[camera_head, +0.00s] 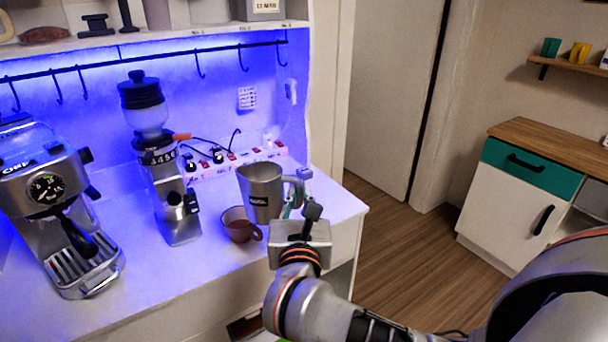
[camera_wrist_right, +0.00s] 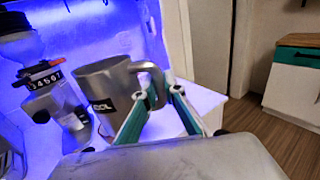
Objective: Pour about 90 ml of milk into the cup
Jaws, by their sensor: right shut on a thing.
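A steel milk pitcher (camera_head: 262,190) with a dark label is near the right end of the white counter in the head view. It also shows in the right wrist view (camera_wrist_right: 105,88). My right gripper (camera_head: 298,188) is shut on the pitcher's handle, with its teal-edged fingers (camera_wrist_right: 160,95) at the handle. The pitcher looks close to upright; its contents are hidden. A brown cup (camera_head: 238,226) with dark brown liquid stands on the counter, just left of and below the pitcher in the head view. I cannot tell the pitcher's height above the counter. My left gripper is not in view.
A coffee grinder (camera_head: 165,170) and an espresso machine (camera_head: 50,200) stand to the left on the counter (camera_head: 140,270). A power strip (camera_head: 240,160) with cables lies along the back wall. Hooks hang from a rail above. The counter ends just right of the pitcher.

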